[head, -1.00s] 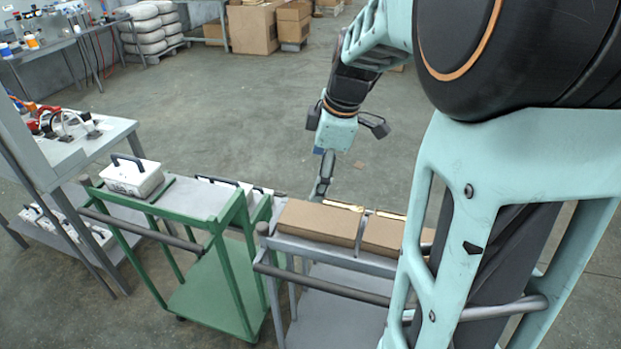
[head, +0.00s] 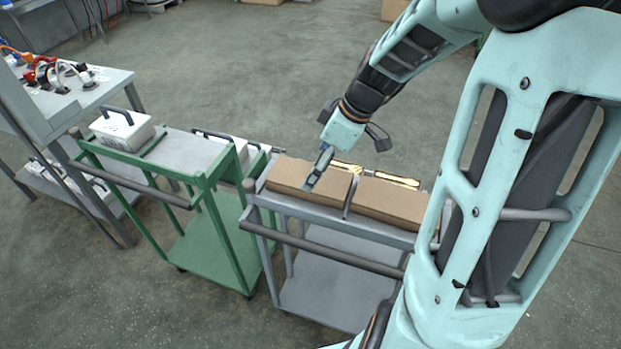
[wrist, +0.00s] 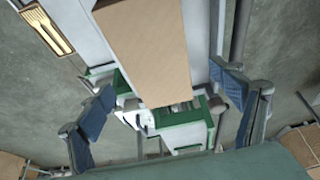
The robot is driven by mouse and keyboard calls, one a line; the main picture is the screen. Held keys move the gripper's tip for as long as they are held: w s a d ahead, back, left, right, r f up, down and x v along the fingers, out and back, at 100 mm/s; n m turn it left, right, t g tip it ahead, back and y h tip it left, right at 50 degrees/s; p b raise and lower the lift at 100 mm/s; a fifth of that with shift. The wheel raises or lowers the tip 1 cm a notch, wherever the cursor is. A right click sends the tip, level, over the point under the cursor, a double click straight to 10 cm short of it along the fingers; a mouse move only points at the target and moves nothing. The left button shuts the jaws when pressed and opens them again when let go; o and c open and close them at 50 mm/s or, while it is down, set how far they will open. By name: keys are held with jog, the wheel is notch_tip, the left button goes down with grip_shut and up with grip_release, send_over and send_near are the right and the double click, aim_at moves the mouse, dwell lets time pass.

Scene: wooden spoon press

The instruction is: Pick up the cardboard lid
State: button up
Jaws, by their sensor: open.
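Two brown cardboard pieces lie side by side on the grey cart (head: 322,217) in the head view: a left cardboard lid (head: 290,172) and a right one (head: 388,203). My gripper (head: 313,182) is over the left lid, pointing down. In the wrist view a plain cardboard lid (wrist: 147,45) extends between my gripper's blue-padded fingers (wrist: 160,84). The fingers are spread wide and hold nothing. I cannot tell how far the fingertips are above the lid.
Pale wooden pieces (head: 396,180) lie just behind the lids; some also show in the wrist view (wrist: 48,27). A green cart (head: 190,152) with a white, black-handled box (head: 122,127) stands left. A grey workbench (head: 70,100) is further left. The floor behind the carts is clear.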

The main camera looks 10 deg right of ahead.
jog(key=shift+x, duration=2.75)
jog(key=shift+w+d, duration=0.1)
jog(key=shift+d, duration=0.05)
jog(key=shift+c, duration=0.7)
jog(key=c, duration=1)
